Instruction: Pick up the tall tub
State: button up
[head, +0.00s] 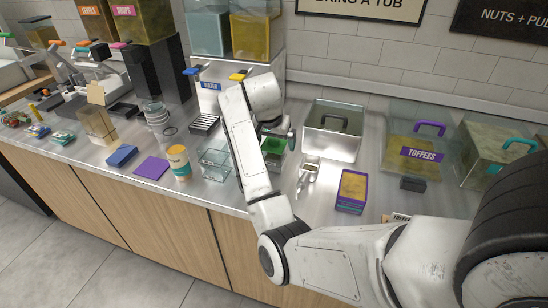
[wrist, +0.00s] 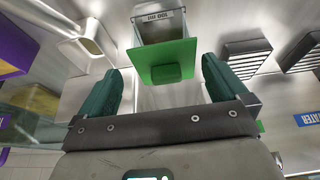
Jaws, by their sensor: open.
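A tub with a green lid (head: 277,146) stands on the steel counter, partly hidden behind my arm in the head view. In the wrist view its square green lid (wrist: 168,62) lies between and just beyond my fingers. My gripper (wrist: 163,68) is open, with dark green finger pads on either side and nothing held. I cannot tell whether either pad touches the tub. The tub's lower body is mostly hidden. A shorter-looking tub with a purple rim (head: 352,188) stands to the right, apart from my gripper.
A metal scoop (head: 306,178) lies between the two tubs. A steel bin (head: 333,146) stands behind it. A toffees bin (head: 422,160) stands right. The front counter edge is near.

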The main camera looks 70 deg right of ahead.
jog(key=shift+w+p+x, duration=0.15)
jog(key=shift+p+x, duration=0.15)
jog(key=shift+x, duration=1.1)
jog(key=shift+w+p+x, duration=0.15)
jog(key=shift+p+x, duration=0.1)
jog(key=shift+x, duration=1.15)
jog(key=shift+a, duration=0.2)
jog(key=c, duration=1.1)
